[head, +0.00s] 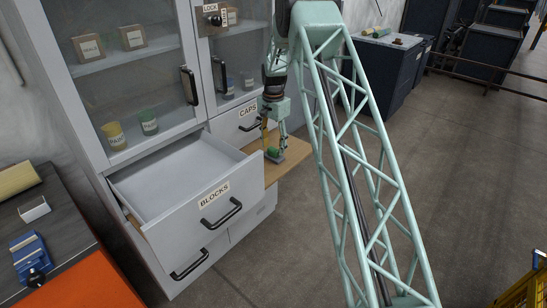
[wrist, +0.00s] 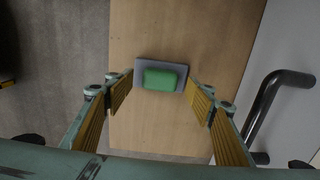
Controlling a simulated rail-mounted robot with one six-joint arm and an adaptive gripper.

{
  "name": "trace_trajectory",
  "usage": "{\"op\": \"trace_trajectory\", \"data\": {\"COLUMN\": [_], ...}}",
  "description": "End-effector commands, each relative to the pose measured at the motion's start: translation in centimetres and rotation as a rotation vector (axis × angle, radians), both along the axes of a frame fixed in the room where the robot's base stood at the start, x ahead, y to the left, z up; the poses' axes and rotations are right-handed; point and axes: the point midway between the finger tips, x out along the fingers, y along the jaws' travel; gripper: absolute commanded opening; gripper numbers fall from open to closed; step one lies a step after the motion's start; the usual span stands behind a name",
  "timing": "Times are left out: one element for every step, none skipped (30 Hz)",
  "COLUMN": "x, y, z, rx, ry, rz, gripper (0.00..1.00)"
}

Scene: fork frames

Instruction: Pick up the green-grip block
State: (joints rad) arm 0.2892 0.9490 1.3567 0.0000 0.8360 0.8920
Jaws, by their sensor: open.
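The green-grip block shows in the wrist view as a green top (wrist: 160,79) on a wider grey base, lying on a wooden board (wrist: 150,135). My gripper (wrist: 160,95) is open, with its yellow-padded fingers on the left and right of the block and clear gaps to it. In the head view my gripper (head: 277,140) points down over the wooden board (head: 292,155), and the green of the block (head: 273,153) shows low between or beside the fingers. I cannot tell the exact height gap.
The drawer labelled BLOCKS (head: 215,195) is pulled open and looks empty. The CAPS drawer (head: 240,125) is shut behind the board. A dark drawer handle (wrist: 275,110) stands close on the right in the wrist view. A glass-door cabinet (head: 120,60) holds jars and boxes.

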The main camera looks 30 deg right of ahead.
Motion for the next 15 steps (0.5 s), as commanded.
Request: {"op": "trace_trajectory", "data": {"x": [0.0,0.0,0.0,0.0,0.0,0.0,0.0,0.0,0.0,0.0,0.0,0.0,0.0,0.0,0.0], "y": [0.0,0.0,0.0,0.0,0.0,0.0,0.0,0.0,0.0,0.0,0.0,0.0,0.0,0.0,0.0], "z": [-0.8,-1.1,-1.4,-1.7,-1.9,-2.1,-2.3,-2.4,-2.5,-2.5,-2.5,-2.5,-2.5,-2.5,-2.5], "rx": [0.001,0.001,0.001,0.001,0.0,0.0,0.0,0.0,0.0,0.0,0.0,0.0,0.0,0.0,0.0], "ry": [0.001,0.001,0.001,0.001,0.001,0.0,0.0,0.0,0.0,0.0,0.0,0.0,0.0,0.0,0.0], "rz": [0.0,0.0,0.0,0.0,0.0,0.0,0.0,0.0,0.0,0.0,0.0,0.0,0.0,0.0,0.0], "gripper": [0.5,0.5,0.5,0.5,0.5,0.5,0.5,0.5,0.5,0.5,0.5,0.5,0.5,0.5,0.5]}}
